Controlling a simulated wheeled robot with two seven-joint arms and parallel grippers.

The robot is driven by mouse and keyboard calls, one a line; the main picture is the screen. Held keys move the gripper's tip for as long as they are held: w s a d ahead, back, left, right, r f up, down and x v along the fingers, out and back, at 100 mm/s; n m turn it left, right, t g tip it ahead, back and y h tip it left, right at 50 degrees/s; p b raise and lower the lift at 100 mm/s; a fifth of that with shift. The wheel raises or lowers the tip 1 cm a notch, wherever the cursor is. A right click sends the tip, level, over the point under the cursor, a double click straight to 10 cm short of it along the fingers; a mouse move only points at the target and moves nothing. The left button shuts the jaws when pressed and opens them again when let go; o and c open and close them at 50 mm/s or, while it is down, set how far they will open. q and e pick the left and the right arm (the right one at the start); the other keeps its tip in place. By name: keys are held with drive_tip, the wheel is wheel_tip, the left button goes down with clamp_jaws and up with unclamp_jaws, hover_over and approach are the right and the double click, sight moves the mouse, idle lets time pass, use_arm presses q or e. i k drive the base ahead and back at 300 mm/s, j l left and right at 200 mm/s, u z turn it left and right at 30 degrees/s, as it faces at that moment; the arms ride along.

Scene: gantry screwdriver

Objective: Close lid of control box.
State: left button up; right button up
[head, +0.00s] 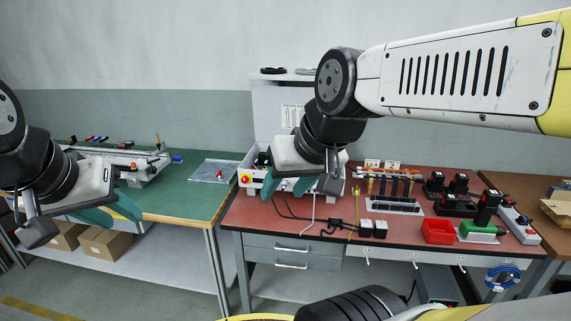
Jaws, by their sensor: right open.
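The control box (246,189) is a pale box with a red and yellow switch on its front, at the back left of the red-topped bench. Its open interior shows some dark parts. A tall pale panel (268,115) with a printed sheet stands upright directly behind it and looks like the raised lid; its hinge is hidden. My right gripper (286,187) is open in front of the box and covers much of it; I cannot tell whether it touches. My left gripper (112,213) is over the front of the green table, away from the box; its finger gap is unclear.
Cables, black tools (455,204), a red bin (438,231) and a tool rack (390,188) occupy the red bench (335,257). The green table (190,200) at left holds a rail assembly (145,167) and a flat grey sheet (214,171). A gap separates the tables.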

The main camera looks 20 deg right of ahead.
sight(277, 109)
drive_tip(key=z, duration=0.7)
drive_tip(key=i+l, duration=0.25)
drive_tip(key=i+l+u, duration=0.1)
drive_tip(key=i+l, duration=0.15)
drive_tip(key=l, duration=0.25)
drive_tip(key=i+l, duration=0.2)
drive_tip(key=l, duration=0.15)
drive_tip(key=i+l+u, duration=0.1)
drive_tip(key=i+l, duration=0.15)
drive_tip(key=l, duration=0.15)
